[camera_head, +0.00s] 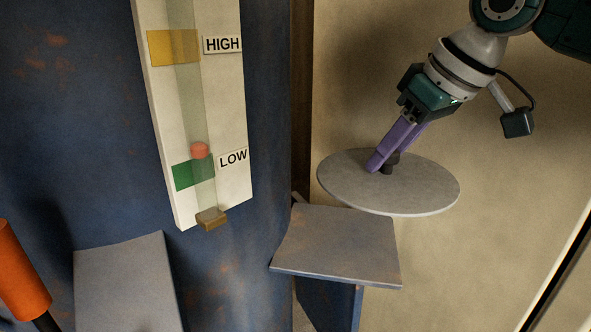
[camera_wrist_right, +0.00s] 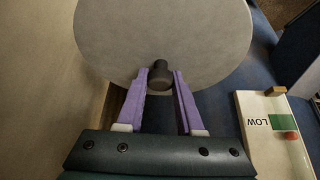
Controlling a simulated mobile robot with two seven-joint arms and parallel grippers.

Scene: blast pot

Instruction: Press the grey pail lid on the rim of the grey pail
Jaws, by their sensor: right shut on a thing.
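The grey pail lid (camera_head: 425,185) is a flat round disc with a dark knob (camera_head: 389,163) at its centre. My right gripper (camera_head: 381,167) has its purple fingers shut on this knob and holds the lid in the air, roughly level, near the tan wall. In the right wrist view the lid (camera_wrist_right: 200,40) fills the upper middle, and the knob (camera_wrist_right: 159,76) sits between the tips of my right gripper (camera_wrist_right: 160,80). The grey pail is not visible in either view. My left gripper is not in view.
A grey shelf plate (camera_head: 340,245) juts from the large blue vessel (camera_head: 80,120), below and left of the lid. A white gauge board (camera_head: 225,110) marked HIGH and LOW is on the vessel. An orange cylinder (camera_head: 20,275) is at lower left, beside another grey plate (camera_head: 127,285).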

